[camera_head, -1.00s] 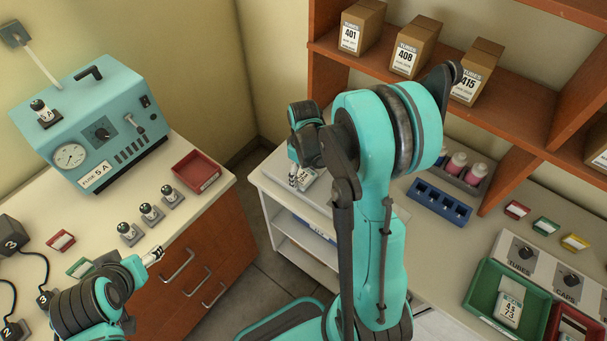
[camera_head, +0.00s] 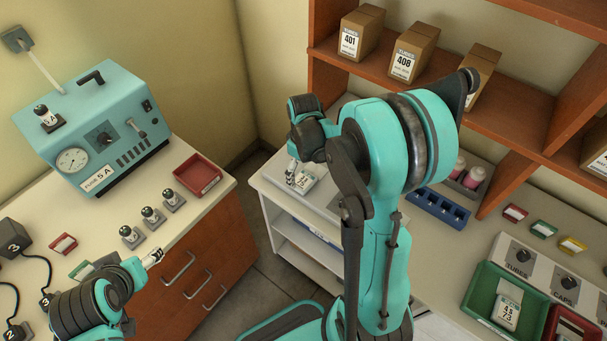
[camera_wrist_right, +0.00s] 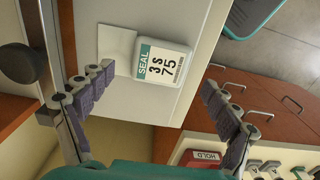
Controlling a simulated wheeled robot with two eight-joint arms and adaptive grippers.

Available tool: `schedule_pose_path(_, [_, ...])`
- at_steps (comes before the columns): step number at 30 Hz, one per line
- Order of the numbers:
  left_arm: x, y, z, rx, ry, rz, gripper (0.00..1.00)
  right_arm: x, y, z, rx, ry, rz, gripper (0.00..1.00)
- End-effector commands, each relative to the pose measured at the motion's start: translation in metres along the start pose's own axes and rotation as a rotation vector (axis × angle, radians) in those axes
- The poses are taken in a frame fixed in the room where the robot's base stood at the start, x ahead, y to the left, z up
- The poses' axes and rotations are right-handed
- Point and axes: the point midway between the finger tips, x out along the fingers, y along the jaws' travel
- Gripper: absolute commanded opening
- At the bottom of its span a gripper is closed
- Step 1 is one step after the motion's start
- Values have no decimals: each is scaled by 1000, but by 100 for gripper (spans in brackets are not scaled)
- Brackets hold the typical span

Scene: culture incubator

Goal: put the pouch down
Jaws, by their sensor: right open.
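The pouch (camera_head: 307,182) is a small white packet with a teal-edged label. It lies on the pale top of the white cart (camera_head: 327,202), and in the right wrist view (camera_wrist_right: 162,62) its label reads SEAL 3S 75. My right gripper (camera_head: 291,174) is just left of the pouch in the head view. In the right wrist view its fingers (camera_wrist_right: 160,98) are spread wide, with the pouch lying beyond them and nothing held. My left gripper (camera_head: 155,257) is by the drawer front at the left, too small to show its jaw state.
A teal sealing machine (camera_head: 92,125), a red tray (camera_head: 197,174) and several small dark-topped items stand on the left counter. A blue rack (camera_head: 438,205) and a green tray (camera_head: 484,283) are on the right counter. Shelves with boxes (camera_head: 412,55) rise behind my right arm.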

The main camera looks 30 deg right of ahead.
Motion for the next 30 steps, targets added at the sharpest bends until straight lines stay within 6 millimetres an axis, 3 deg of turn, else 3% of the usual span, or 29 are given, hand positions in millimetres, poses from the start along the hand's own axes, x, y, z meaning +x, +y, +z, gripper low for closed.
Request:
schedule_pose_path(1, [-6, 0, -4, 0, 0, 0, 65, -16, 0, 0, 0, 0, 0, 89])
schedule_pose_path(6, [-14, 0, -10, 0, 0, 0, 65, -53, 0, 0, 0, 0, 0, 89])
schedule_pose_path(17, [-19, 0, -14, 0, 0, 0, 65, -92, -8, 2, 14, 20, 14, 89])
schedule_pose_path(24, [-19, 0, -13, 0, 0, 0, 65, -132, -59, 20, 133, 196, 102, 89])
schedule_pose_path(30, [-19, 0, -13, 0, 0, 0, 65, -151, -105, 42, 258, 402, 141, 89])
